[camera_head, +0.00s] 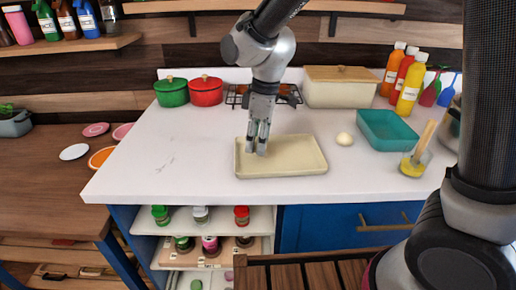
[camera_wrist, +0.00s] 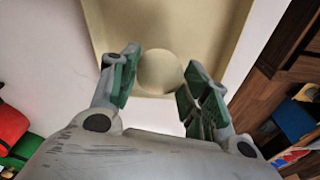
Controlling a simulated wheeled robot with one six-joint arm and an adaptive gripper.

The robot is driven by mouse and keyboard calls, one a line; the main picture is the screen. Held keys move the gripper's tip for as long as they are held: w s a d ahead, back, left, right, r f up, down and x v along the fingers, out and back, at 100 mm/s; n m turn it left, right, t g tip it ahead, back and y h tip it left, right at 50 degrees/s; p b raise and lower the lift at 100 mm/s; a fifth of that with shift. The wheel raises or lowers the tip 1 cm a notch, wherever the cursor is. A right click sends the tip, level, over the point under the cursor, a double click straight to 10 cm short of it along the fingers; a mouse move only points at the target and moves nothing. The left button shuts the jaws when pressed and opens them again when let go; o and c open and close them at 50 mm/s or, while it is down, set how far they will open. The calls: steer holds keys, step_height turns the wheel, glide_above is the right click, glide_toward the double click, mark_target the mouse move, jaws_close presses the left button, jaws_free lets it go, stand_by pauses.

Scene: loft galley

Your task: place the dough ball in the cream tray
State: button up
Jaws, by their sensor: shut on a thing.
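The cream tray (camera_head: 300,170) is a shallow rectangle lying on the white counter, and it also fills the top middle of the wrist view (camera_wrist: 215,25). My gripper (camera_head: 257,150) points down over the left part of the tray. In the wrist view its green-padded fingers (camera_wrist: 158,85) are shut on the pale, round dough ball (camera_wrist: 159,70). The ball shows against the tray, close to one rim. The fingers hide it in the head view, and I cannot tell whether it touches the tray floor.
A small pale round thing (camera_head: 344,139) lies right of the tray, beside a teal bin (camera_head: 388,128). A glass with yellow contents (camera_head: 414,165) stands further right. Green (camera_head: 171,93) and red (camera_head: 206,92) pots and a cream box (camera_head: 340,90) stand behind. The counter's left is clear.

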steer(key=shift+f, duration=1.5)
steer(key=shift+f, duration=0.1)
steer(key=o, duration=1)
